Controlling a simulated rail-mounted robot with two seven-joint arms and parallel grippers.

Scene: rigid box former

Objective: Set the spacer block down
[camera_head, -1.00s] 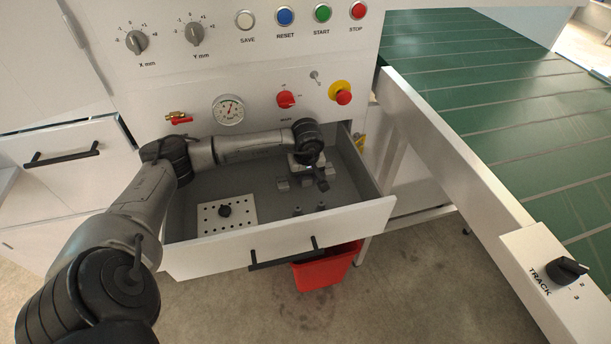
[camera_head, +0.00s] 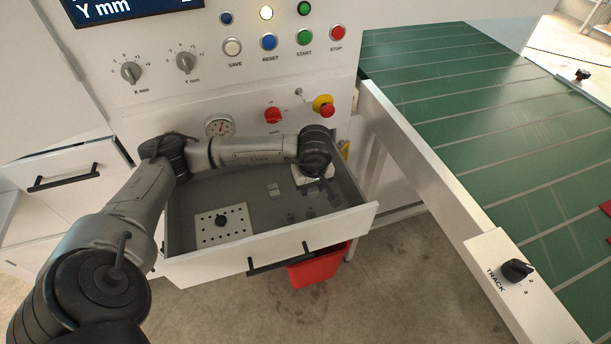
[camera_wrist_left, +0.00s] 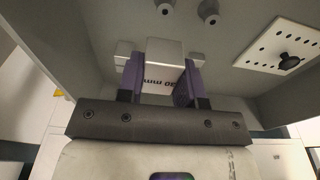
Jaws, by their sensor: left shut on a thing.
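The spacer block (camera_wrist_left: 165,65) is a pale grey block with dark, upside-down "mm" lettering; its number is hard to read. In the left wrist view it sits between the two purple fingers of my left gripper (camera_wrist_left: 160,82), which is shut on it. In the head view my left gripper (camera_head: 326,190) points down into the right side of the open drawer (camera_head: 215,263). My wrist largely hides the held block there. I cannot tell whether the block touches the drawer floor. My right gripper is not in view.
Two short pegs (camera_head: 292,217) stand nearer the drawer front. A perforated plate (camera_head: 223,223) with a black knob lies at the left. A red bin (camera_head: 318,264) stands below. Drawer floor between them is bare.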

